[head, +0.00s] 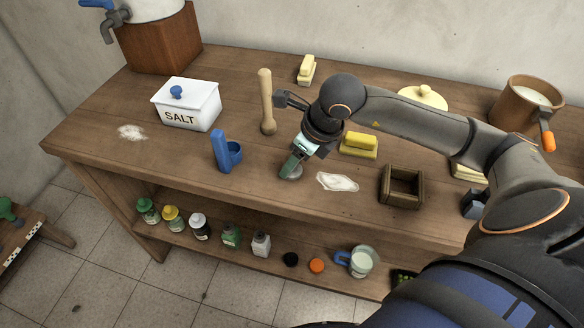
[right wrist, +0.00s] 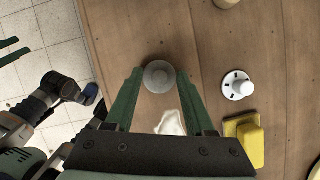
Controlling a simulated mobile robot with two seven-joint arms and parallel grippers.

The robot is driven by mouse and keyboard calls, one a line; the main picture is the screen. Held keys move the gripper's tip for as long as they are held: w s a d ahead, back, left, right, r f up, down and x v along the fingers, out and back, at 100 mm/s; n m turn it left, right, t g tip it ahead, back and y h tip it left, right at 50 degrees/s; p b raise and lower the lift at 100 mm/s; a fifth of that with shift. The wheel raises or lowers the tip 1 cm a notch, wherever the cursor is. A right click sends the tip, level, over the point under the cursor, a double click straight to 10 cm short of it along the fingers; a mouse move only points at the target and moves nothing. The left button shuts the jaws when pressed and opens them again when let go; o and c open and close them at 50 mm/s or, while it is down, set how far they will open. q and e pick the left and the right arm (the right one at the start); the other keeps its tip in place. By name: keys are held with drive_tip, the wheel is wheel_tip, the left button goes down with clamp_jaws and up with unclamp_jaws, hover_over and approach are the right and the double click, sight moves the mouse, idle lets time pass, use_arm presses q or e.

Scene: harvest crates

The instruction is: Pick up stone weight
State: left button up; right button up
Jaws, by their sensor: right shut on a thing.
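The stone weight is a grey, round-topped piece (right wrist: 158,77), seen from above between the fingertips in the right wrist view. In the head view its lower part (head: 291,175) shows under the fingers, near the table's front edge. My right gripper (head: 291,168) points down and is shut on it; its green fingers (right wrist: 158,76) sit one on each side. I cannot tell whether the weight touches the table. Two green fingers of my left gripper (right wrist: 12,50) show apart at the left of the right wrist view, over the floor; nothing shows between them.
Yellow butter (head: 359,145), a white patch (head: 337,182) and a small wooden box (head: 402,185) lie to the right. A salt box (head: 187,104) stands further left. Bare wood lies between them.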

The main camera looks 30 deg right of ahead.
clamp_jaws()
drive_tip(key=shift+r, duration=0.1)
